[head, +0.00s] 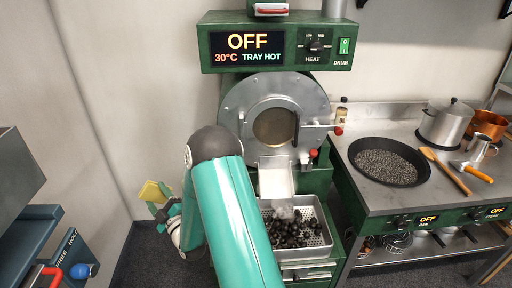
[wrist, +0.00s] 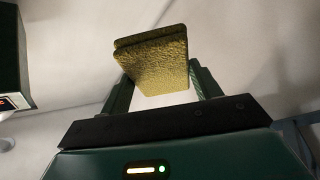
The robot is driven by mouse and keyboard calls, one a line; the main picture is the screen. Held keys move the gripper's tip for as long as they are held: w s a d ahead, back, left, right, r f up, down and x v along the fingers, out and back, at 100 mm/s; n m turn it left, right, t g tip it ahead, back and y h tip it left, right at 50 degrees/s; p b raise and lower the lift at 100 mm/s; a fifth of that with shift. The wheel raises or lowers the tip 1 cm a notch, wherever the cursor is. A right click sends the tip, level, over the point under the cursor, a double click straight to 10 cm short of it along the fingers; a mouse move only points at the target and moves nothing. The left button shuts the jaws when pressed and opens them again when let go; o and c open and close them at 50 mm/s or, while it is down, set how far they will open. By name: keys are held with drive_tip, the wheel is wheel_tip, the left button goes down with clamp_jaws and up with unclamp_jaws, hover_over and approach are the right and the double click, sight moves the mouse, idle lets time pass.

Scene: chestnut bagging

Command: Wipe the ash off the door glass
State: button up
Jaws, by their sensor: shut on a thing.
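The roaster door is a round grey metal disc with a brownish door glass (head: 274,128) at its centre, in the middle of the head view. The glass looks dull and brown; I cannot make out separate ash marks. My gripper (head: 160,203) is to the left of the roaster, lower than the door and apart from it. It is shut on a yellow sponge (head: 150,192). In the wrist view the sponge (wrist: 153,65) sits between the two green fingers, its rough face showing.
A perforated tray (head: 325,240) of dark, faintly smoking chestnuts stands below the chute. A display panel (head: 275,45) above reads OFF, 30°C, TRAY HOT. A stove with a black pan (head: 423,175) and pots is at right. Clear wall lies left.

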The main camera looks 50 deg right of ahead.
sight(273, 126)
drive_tip(key=s+d+r+m+g+h, duration=0.1)
drive_tip(key=s+d+r+h, duration=0.1)
drive_tip(key=s+d+r, duration=0.45)
drive_tip(key=s+d+r+m+g+h, duration=0.1)
drive_tip(key=s+d+r+m+h, duration=0.15)
drive_tip(key=s+d, duration=0.7)
drive_tip(key=s+d+r+m+g+h, duration=0.1)
drive_tip(key=s+d+r+h, duration=0.3)
drive_tip(key=d, duration=0.8)
drive_tip(key=shift+y, duration=0.55)
drive_tip(key=shift+w+d+r, duration=0.25)
drive_tip(key=shift+w+d, duration=0.55)
drive_tip(key=shift+d, duration=0.25)
drive_tip(key=shift+w+d+r, duration=0.25)
drive_tip(key=shift+w+d, duration=0.5)
drive_tip(key=shift+d, duration=0.25)
drive_tip(key=shift+w+d, duration=0.45)
drive_tip(key=shift+d, duration=0.05)
drive_tip(key=shift+s+d, duration=1.1)
drive_tip(key=shift+s, duration=0.3)
drive_tip(key=shift+s+d, duration=1.2)
drive_tip(key=shift+s, duration=0.05)
drive_tip(key=shift+w+a, duration=0.1)
